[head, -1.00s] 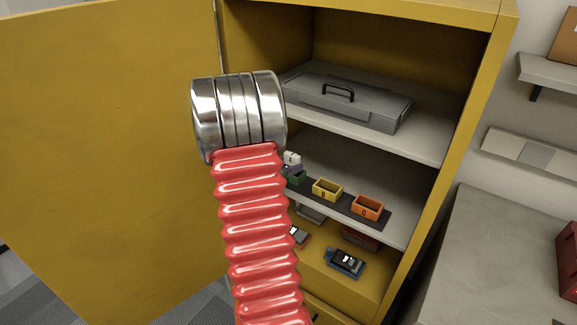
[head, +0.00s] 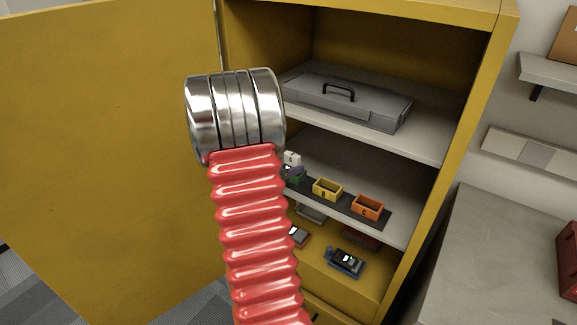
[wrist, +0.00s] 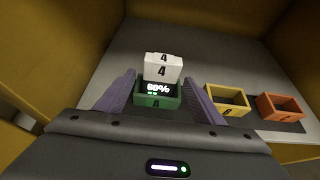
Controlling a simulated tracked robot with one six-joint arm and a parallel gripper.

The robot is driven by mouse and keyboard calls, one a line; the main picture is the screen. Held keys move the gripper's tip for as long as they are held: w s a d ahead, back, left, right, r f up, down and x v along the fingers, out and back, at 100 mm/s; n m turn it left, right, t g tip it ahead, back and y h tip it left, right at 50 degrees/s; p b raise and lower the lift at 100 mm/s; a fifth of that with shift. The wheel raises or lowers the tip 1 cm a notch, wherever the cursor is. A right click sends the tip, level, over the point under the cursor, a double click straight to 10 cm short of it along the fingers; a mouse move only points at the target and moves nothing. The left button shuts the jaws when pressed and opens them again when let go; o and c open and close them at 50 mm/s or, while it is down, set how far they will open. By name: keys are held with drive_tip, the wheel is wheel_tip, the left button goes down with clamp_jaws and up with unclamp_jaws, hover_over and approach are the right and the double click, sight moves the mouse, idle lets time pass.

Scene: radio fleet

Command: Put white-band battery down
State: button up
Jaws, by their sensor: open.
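The white-band battery (wrist: 163,68) stands in the green bin (wrist: 158,102) in the wrist view. Its white top carries a dark character, and a lit percentage display shows below. My gripper (wrist: 160,78) is open, with one purple finger on each side of the battery and bin. I cannot tell whether the fingers touch either one. In the head view the white top (head: 292,158) and part of the green bin (head: 297,179) show at the left of the middle shelf, beside my red arm, which hides much of that area.
A yellow bin (head: 327,189) and an orange bin (head: 367,206) stand to the right on the same shelf. A grey case (head: 350,100) lies on the shelf above. Devices, including a dark one (head: 346,262), lie below. The yellow cabinet door (head: 110,150) stands open at left.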

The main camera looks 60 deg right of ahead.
drive_tip(key=v, duration=1)
drive_tip(key=shift+a, duration=0.2)
drive_tip(key=shift+r, duration=0.1)
drive_tip(key=a+r+m+t+y, duration=0.2)
drive_tip(key=a+r+m+y, duration=0.1)
drive_tip(key=a, duration=1.3)
drive_tip(key=s+a+r+m+t+y, duration=0.1)
drive_tip(key=a+r+m+t+y, duration=0.2)
drive_tip(key=a, duration=1.3)
drive_tip(key=s+a+r+m+t+y, duration=0.1)
drive_tip(key=a+r+m+t+y, duration=0.1)
drive_tip(key=a+m+y, duration=0.4)
drive_tip(key=a+r+m, duration=0.1)
drive_tip(key=a+m, duration=0.3)
drive_tip(key=a, duration=0.6)
drive_tip(key=shift+a+r+t+y, duration=0.15)
drive_tip(key=shift+r+t+y, duration=0.15)
drive_tip(key=shift+w, duration=0.1)
drive_tip(key=shift+c, duration=0.2)
